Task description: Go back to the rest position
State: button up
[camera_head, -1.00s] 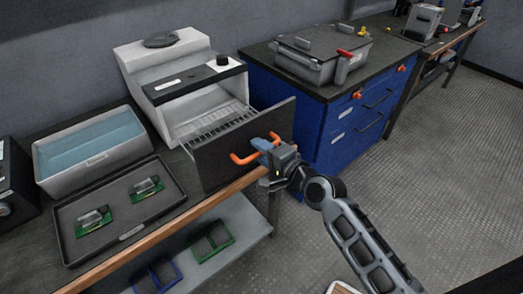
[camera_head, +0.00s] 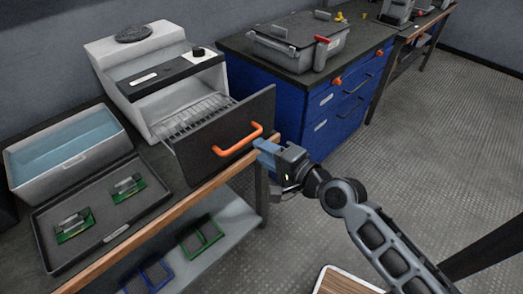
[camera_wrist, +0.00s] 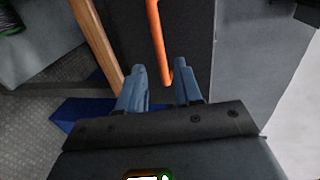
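My gripper (camera_head: 264,152) is beside the orange handle (camera_head: 238,139) on the dark front panel (camera_head: 262,112) of the pulled-out drawer of the white machine (camera_head: 165,75). In the wrist view my gripper (camera_wrist: 160,82) has its two blue fingers apart, with a gap between them. The lower end of the orange handle (camera_wrist: 157,35) shows just beyond the fingertips, and nothing is held. The head view shows a gap between handle and fingers.
A tray (camera_head: 50,258) with two green circuit boards and a blue-filled tub (camera_head: 128,148) are on the wooden-edged bench. A blue cabinet (camera_head: 290,115) stands behind my arm. The floor (camera_head: 420,110) at right is open.

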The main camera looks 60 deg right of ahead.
dwell(0.4)
jog(key=s+a+r+n+y, duration=0.2)
jog(key=s+a+r+n, duration=0.1)
jog(key=s+a+n, duration=0.6)
jog(key=s+a+r+n+y, duration=0.2)
jog(key=s+a+r+n, duration=0.2)
jog(key=s+a+n, duration=0.5)
jog(key=s+n, duration=0.3)
jog(key=shift+s+r, duration=0.15)
jog(key=shift+r, duration=0.1)
